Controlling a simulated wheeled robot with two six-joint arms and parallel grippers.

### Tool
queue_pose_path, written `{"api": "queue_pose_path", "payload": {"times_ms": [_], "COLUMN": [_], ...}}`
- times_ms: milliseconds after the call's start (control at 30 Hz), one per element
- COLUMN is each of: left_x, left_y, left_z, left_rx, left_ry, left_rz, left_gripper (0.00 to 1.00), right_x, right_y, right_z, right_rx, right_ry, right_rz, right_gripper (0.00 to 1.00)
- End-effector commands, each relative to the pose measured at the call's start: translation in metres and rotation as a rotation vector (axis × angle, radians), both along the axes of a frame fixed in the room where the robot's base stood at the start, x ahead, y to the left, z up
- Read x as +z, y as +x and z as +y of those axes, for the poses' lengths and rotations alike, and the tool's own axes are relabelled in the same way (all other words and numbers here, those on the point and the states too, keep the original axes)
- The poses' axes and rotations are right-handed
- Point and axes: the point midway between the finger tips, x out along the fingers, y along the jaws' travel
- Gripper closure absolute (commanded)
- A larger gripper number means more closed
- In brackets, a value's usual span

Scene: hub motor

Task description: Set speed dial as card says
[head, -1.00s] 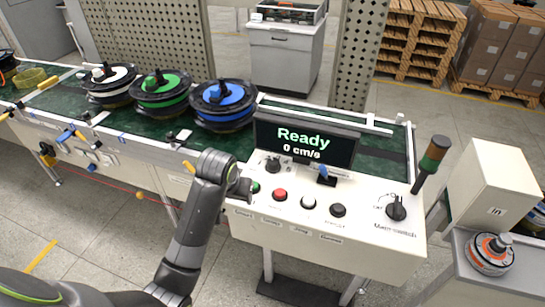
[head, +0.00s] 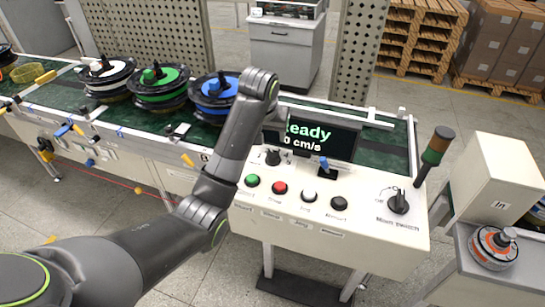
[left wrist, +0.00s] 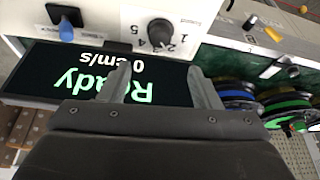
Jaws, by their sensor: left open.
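The speed dial is a black knob (head: 272,157) on the sloped white control panel, left below the screen. In the left wrist view the dial (left wrist: 160,32) shows closely, with printed numbers including 2, 4 and 5 around it. Its exact setting is hard to read. My left gripper (head: 274,136) is above the panel by the dial, partly hidden by my arm. In the left wrist view its two fingers (left wrist: 158,70) are apart and empty, the dial just beyond them. I cannot make out a card with a speed on it. My right gripper is out of view.
The screen (head: 338,145) reads Ready, 0 cm/s, partly covered by my gripper. A blue-tipped lever (head: 324,163), green (head: 252,181), red (head: 280,188), white and black buttons and a main switch (head: 399,201) sit nearby. Reels (head: 160,86) stand on the conveyor behind.

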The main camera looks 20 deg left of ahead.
Motion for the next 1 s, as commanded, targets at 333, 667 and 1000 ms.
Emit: {"api": "queue_pose_path", "payload": {"times_ms": [333, 667, 1000], "left_x": [-0.064, -0.107, -0.122], "left_y": [0.025, 0.044, 0.05], "left_z": [0.002, 0.003, 0.004], "left_rx": [0.0, -0.001, -0.001], "left_ry": [0.0, 0.001, 0.0], "left_rz": [0.006, 0.003, 0.001], "left_gripper": [0.43, 0.43, 0.43], "right_x": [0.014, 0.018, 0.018], "right_y": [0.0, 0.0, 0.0], "right_z": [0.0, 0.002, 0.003], "right_rx": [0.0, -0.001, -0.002], "right_ry": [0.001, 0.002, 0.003], "right_rz": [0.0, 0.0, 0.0], "right_gripper": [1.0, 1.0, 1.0]}}
